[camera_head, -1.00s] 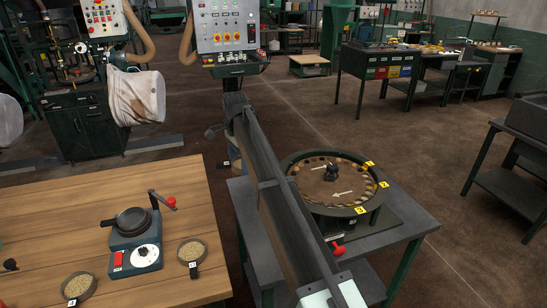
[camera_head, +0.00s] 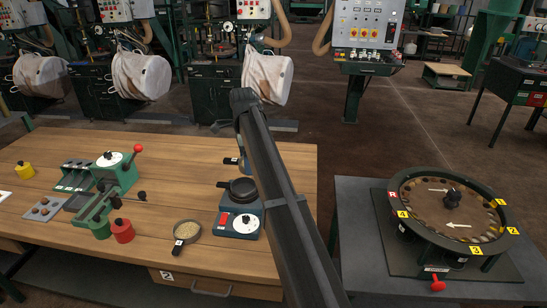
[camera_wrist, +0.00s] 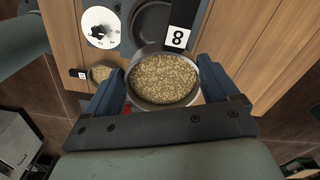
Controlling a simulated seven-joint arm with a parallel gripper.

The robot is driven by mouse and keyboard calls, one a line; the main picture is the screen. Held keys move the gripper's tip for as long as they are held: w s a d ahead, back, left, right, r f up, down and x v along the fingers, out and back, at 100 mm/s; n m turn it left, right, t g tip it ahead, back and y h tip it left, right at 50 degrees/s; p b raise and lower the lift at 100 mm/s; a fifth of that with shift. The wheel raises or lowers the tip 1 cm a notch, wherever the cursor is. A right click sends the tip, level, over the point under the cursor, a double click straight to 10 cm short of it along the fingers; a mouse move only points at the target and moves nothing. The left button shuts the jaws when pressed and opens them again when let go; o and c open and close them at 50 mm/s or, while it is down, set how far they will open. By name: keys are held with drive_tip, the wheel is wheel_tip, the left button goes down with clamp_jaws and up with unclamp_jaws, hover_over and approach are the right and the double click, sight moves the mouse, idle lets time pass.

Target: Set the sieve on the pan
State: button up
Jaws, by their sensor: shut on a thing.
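My gripper (camera_wrist: 165,93) is shut on a round grey sieve (camera_wrist: 164,79) filled with pale grain, with a tag reading 8 (camera_wrist: 179,25) sticking out. The wrist view shows its blue fingers on either side of the sieve. The sieve looks level, held in the air. The dark round pan (camera_wrist: 152,22) sits on the small scale and is partly covered by the tag and sieve in this view. In the head view the pan (camera_head: 243,188) is on the scale (camera_head: 237,221), with my gripper (camera_head: 243,163) just behind it. The sieve is mostly hidden there by my arm.
One grain-filled dish (camera_head: 187,230) with a tag stands left of the scale; another (camera_wrist: 101,73) shows in the wrist view. A green device with a red-knobbed lever (camera_head: 115,172) and a red weight (camera_head: 122,230) stand further left. A round turntable (camera_head: 450,215) is at right.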

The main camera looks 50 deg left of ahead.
drive_tip(key=s+a, duration=0.1)
drive_tip(key=s, duration=0.2)
hover_over(239, 191)
drive_tip(key=shift+f, duration=2.85)
drive_tip(key=shift+f, duration=0.6)
drive_tip(key=o, duration=0.8)
drive_tip(key=shift+o, duration=0.2)
wheel_tip(239, 191, up, 11)
idle(0.8)
